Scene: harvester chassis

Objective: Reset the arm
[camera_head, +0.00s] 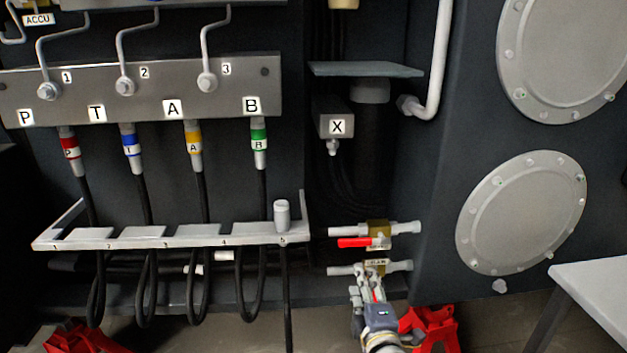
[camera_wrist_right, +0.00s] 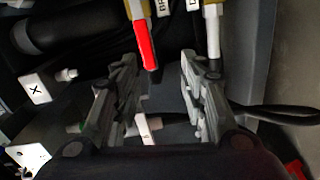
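My right gripper (camera_head: 371,284) is in front of the lower brass valve (camera_head: 376,268) in the head view and covers part of it. In the right wrist view the two fingers of my right gripper (camera_wrist_right: 157,60) stand apart with nothing held between them. The upper valve's red handle (camera_head: 354,242) lies level, pointing left. This red handle shows in the right wrist view (camera_wrist_right: 145,46) in the gap between the fingertips; whether they touch it cannot be told. The lower valve's white pipe (camera_wrist_right: 212,28) appears by the right finger. My left gripper is not in view.
A hose rack (camera_head: 170,240) is at the left below a manifold (camera_head: 140,95) with several coloured hoses. The X box (camera_head: 337,120) is above the valves. Red stands (camera_head: 432,325) are near the floor. A light table (camera_head: 600,285) is at the right.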

